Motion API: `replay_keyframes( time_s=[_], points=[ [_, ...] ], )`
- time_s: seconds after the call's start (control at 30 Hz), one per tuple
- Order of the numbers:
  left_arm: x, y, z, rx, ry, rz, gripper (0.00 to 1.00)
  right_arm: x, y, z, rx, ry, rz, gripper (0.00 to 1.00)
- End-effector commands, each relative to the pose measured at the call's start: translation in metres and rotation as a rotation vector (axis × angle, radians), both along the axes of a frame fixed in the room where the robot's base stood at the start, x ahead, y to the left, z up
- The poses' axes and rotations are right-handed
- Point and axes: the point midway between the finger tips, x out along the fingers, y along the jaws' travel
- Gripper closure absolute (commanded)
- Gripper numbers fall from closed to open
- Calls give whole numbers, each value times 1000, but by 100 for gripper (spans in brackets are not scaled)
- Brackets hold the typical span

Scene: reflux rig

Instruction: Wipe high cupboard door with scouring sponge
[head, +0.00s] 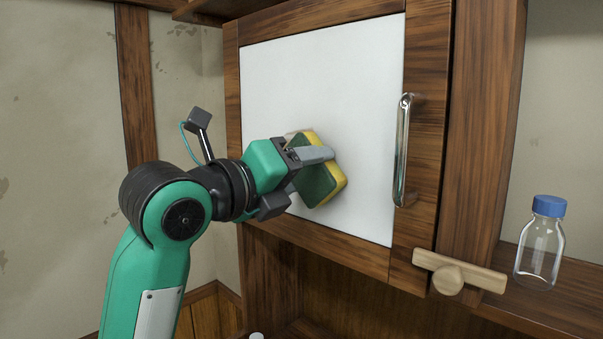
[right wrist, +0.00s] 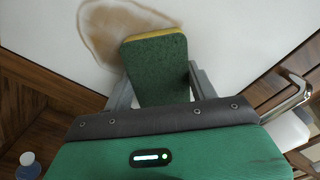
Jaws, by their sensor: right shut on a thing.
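The high cupboard door has a white panel (head: 320,80) in a brown wood frame, with a metal handle (head: 402,150) on its right side. My right gripper (head: 313,172) is shut on a green and yellow scouring sponge (head: 322,187) at the panel's lower middle. The sponge also shows between the fingers in the right wrist view (right wrist: 157,72), its yellow side toward the panel; I cannot tell whether it touches. A brown ring-shaped stain (right wrist: 92,35) marks the panel beside the sponge in that view; in the head view the gripper mostly hides it. My left gripper is not in view.
A clear bottle with a blue cap (head: 541,243) stands on the shelf at the right. A wooden turn-latch (head: 458,271) sits at the door's lower right corner. The panel's upper part is unobstructed.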

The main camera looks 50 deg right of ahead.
Motion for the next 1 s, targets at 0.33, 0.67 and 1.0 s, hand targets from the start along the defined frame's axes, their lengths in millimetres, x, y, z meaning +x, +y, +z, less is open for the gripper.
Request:
replay_keyframes(
  time_s=[0.33, 0.67, 1.0],
  points=[
    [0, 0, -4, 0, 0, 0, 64, 30, -5, 0, 0, 2, 1, 60],
    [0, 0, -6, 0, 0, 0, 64, 51, -7, -1, 0, 3, 1, 60],
    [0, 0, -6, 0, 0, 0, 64, 70, -8, 0, 0, 1, 1, 60]
  ],
)
